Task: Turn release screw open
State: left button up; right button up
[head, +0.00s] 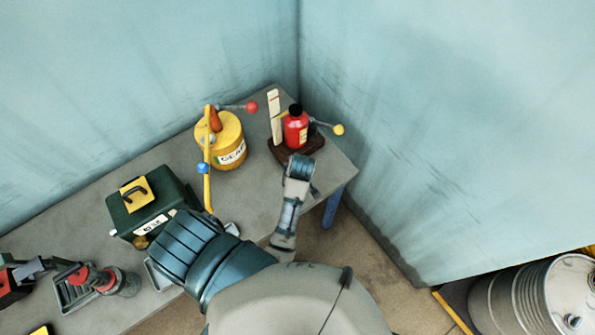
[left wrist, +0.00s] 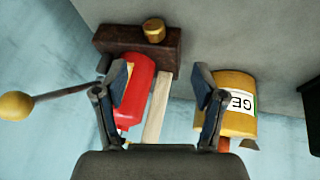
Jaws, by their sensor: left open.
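A red bottle jack (head: 295,129) with a dark top stands on a brown block (head: 278,150) at the table's far corner. In the left wrist view the red body (left wrist: 137,88) hangs below the brown block (left wrist: 110,39), and a brass knob, likely the release screw (left wrist: 153,30), sits on that block. My left gripper (head: 300,167) is close in front of the block. In the left wrist view it (left wrist: 160,82) is open, with nothing held; its left finger overlaps the red body. The knob lies beyond the fingertips, apart from them, and is hidden in the head view. My right gripper is out of view.
A lever with a yellow ball (head: 338,129) sticks out right. A pale upright strip (head: 273,110) stands beside the jack. A yellow can (head: 229,147) stands left, a green box (head: 165,190) farther left. Walls close off the back. A barrel (head: 500,300) stands lower right.

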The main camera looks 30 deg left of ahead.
pick_arm(q)
jog(key=w+a+f, duration=0.1)
jog(key=w+f, duration=0.1)
jog(key=f, duration=0.2)
jog(key=w+a+f+n, duration=0.1)
jog(key=w+f, duration=0.1)
jog(key=f, duration=0.2)
jog(key=w+a+f+n, duration=0.1)
jog(key=w+a+f, duration=0.1)
jog(key=w+f, duration=0.1)
jog(key=shift+a+f+t, duration=0.1)
jog(key=shift+f+t, duration=0.2)
jog(key=shift+f, duration=0.45)
jog(key=shift+w+a+f, duration=0.25)
jog(key=shift+f, duration=0.35)
jog(key=c, duration=1.1)
